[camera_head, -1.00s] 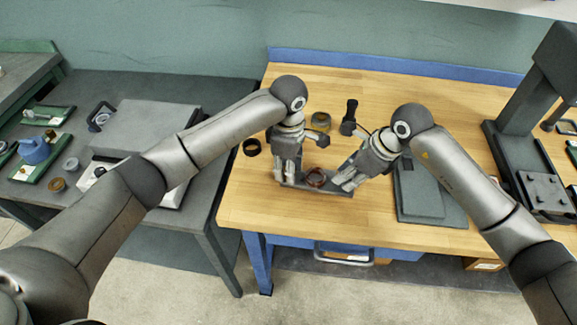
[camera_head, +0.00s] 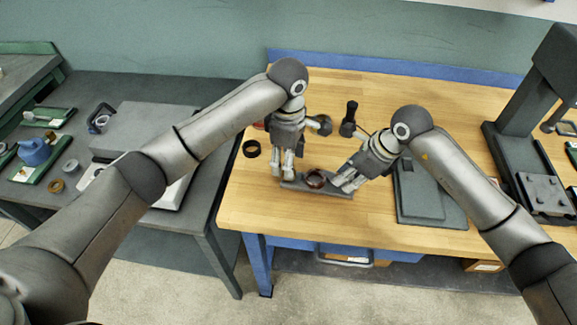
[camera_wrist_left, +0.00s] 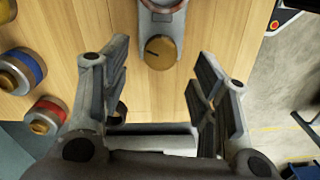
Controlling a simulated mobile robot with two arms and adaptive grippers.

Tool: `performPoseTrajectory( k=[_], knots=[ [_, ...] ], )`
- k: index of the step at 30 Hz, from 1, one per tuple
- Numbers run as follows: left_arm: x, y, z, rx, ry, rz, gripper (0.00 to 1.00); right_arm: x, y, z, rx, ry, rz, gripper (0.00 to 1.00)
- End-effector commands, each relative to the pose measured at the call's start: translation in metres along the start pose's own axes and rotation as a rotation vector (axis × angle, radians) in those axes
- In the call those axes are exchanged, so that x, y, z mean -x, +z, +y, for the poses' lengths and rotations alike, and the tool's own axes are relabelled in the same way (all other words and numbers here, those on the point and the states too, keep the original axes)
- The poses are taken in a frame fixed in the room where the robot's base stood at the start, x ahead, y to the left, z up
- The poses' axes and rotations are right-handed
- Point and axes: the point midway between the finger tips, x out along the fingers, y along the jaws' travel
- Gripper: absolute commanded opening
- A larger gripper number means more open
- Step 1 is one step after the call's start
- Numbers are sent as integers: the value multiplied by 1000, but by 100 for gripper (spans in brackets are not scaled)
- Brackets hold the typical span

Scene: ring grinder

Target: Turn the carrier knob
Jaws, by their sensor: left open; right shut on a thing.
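The carrier (camera_head: 335,192) is a narrow grey plate on the wooden table with a dark reddish ring (camera_head: 315,179) on it. Its round brass knob (camera_wrist_left: 160,51) shows at the carrier's near end in the left wrist view, with a dark slot line. My left gripper (camera_head: 283,175) points down by the carrier's left end. In the left wrist view its fingers (camera_wrist_left: 162,95) are open and empty, with the knob beyond and between them, not touched. My right gripper (camera_head: 343,187) is shut on the carrier's right end; its exact contact is hard to see.
A dark ring (camera_head: 251,148) lies left of my left gripper. Several banded cylinders (camera_wrist_left: 22,70) stand at the left in the left wrist view. A black-handled tool (camera_head: 349,116), a grey plate (camera_head: 430,195) and a tall press (camera_head: 530,110) are on the table. The front table strip is clear.

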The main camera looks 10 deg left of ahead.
Motion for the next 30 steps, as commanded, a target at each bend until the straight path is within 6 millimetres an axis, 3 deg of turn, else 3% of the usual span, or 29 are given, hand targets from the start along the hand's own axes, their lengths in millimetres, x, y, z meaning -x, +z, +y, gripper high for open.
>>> performPoseTrajectory(
  k=[6, 12, 30],
  knots=[
    [48, 1, 1, -1, 2, -2, 55, 0, 0, 0, 0, 0, -1, 0],
    [75, 0, 1, -2, 2, -1, 55, 0, 0, 0, 0, 0, -1, 0],
    [82, -1, 0, 67, 0, 0, 55, 0, 0, 0, 0, 0, -1, 0]
  ],
)
